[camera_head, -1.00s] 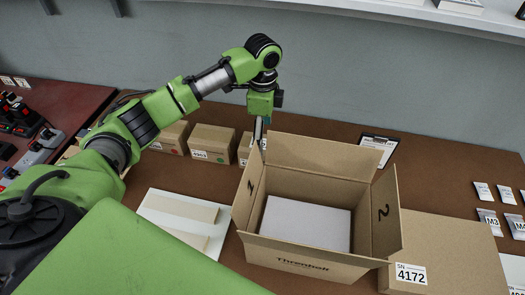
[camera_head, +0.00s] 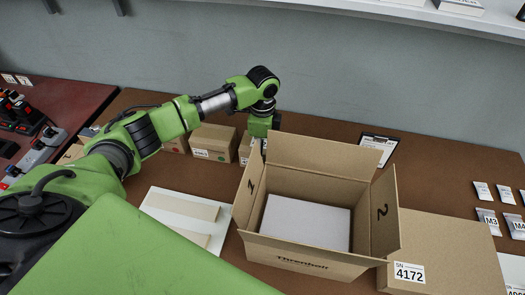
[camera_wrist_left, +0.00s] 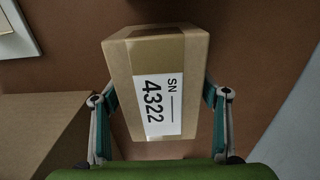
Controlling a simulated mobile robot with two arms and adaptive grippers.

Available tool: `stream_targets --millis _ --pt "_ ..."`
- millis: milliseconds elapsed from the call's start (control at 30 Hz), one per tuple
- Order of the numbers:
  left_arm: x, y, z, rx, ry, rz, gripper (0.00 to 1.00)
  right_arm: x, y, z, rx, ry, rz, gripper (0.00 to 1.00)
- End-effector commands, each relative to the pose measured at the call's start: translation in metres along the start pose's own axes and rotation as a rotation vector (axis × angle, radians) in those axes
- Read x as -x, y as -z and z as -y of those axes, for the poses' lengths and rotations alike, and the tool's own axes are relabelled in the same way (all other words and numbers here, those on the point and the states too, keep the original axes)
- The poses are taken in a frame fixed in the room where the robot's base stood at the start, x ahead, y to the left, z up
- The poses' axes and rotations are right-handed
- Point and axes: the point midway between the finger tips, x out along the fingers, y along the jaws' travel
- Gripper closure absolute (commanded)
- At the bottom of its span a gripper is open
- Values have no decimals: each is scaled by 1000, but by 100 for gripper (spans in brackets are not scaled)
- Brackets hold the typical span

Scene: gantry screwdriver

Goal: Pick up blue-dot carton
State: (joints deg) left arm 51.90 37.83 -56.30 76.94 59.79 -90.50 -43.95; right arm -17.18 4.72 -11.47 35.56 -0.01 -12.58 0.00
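In the left wrist view a brown carton (camera_wrist_left: 158,55) with a white label reading SN 4322 stands between the fingers of my left gripper (camera_wrist_left: 160,125). The fingers are open, one on each side, with narrow gaps seeming to show beside the carton. In the head view this appears to be the small carton (camera_head: 244,149) behind the large open box, partly hidden by it. My left gripper is low there, its fingers mostly hidden by the box flap. No blue dot shows on the carton in either view. My right gripper is not in view.
The large open box (camera_head: 300,266) holds a white block (camera_head: 306,222). Its wall is close to my left gripper. Two more small cartons (camera_head: 213,139) (camera_head: 176,136) stand to the left. A closed carton labelled 4172 (camera_head: 450,245) lies right, and a clipboard label (camera_head: 379,146) stands behind.

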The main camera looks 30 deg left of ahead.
Motion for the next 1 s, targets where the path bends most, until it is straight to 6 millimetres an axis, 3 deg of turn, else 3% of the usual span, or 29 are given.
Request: stream_targets --millis 33,133,467,1000 --pt "0 0 0 0 0 0 50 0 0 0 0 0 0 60" --pt "0 0 0 0 0 0 76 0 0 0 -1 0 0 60" --pt "7 1 1 0 3 -3 76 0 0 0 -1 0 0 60" --pt "95 0 2 1 3 -2 76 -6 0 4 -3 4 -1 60"
